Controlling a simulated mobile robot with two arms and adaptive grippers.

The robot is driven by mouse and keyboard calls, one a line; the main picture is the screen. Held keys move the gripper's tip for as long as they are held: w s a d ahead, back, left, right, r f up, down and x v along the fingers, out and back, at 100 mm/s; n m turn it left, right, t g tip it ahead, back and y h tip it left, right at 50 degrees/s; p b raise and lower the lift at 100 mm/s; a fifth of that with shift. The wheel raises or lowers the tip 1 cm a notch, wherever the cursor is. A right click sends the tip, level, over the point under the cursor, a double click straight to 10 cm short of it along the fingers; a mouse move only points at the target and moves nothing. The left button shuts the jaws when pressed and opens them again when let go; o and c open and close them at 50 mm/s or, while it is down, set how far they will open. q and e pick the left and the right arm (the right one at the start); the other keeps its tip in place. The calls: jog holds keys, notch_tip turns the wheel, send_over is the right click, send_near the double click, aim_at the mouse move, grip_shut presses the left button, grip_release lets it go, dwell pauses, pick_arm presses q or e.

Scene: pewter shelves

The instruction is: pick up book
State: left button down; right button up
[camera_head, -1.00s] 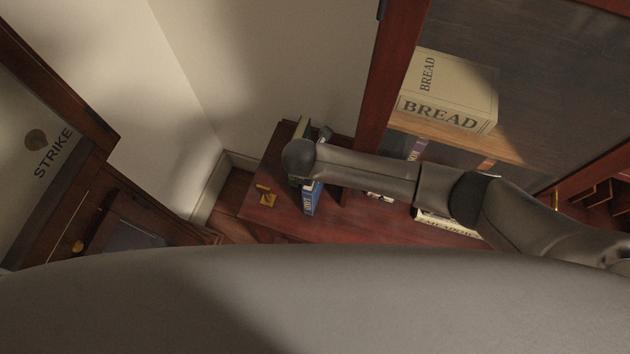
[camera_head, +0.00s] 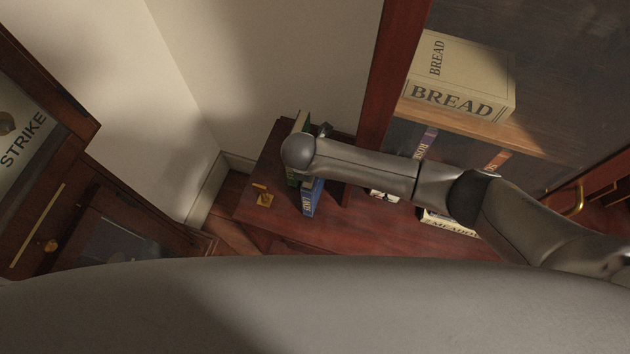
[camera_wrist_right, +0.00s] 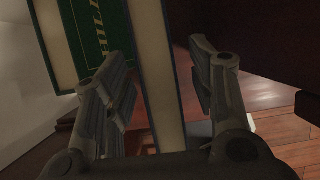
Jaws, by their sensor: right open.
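A blue book (camera_head: 312,197) stands upright on the red-brown shelf (camera_head: 350,222), partly hidden by my right arm. A green book (camera_head: 301,121) stands behind it, also partly covered. In the right wrist view my right gripper (camera_wrist_right: 165,95) is open. Its fingers are on either side of a book with a cream edge and dark cover borders (camera_wrist_right: 156,65); I cannot tell whether they touch it. In the head view my arm hides the right gripper's fingers. My left gripper is not in view.
A brass bookend-like piece (camera_head: 264,198) is left of the books. A large BREAD box (camera_head: 460,78) sits on a higher shelf behind glass. A book lettered MEADOW (camera_head: 448,222) lies to the right. The wall (camera_head: 260,60) is close behind the shelf's left end.

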jog(key=shift+f, duration=0.1)
jog(key=shift+f, duration=0.15)
dwell(0.4)
grip_shut()
dwell(0.5)
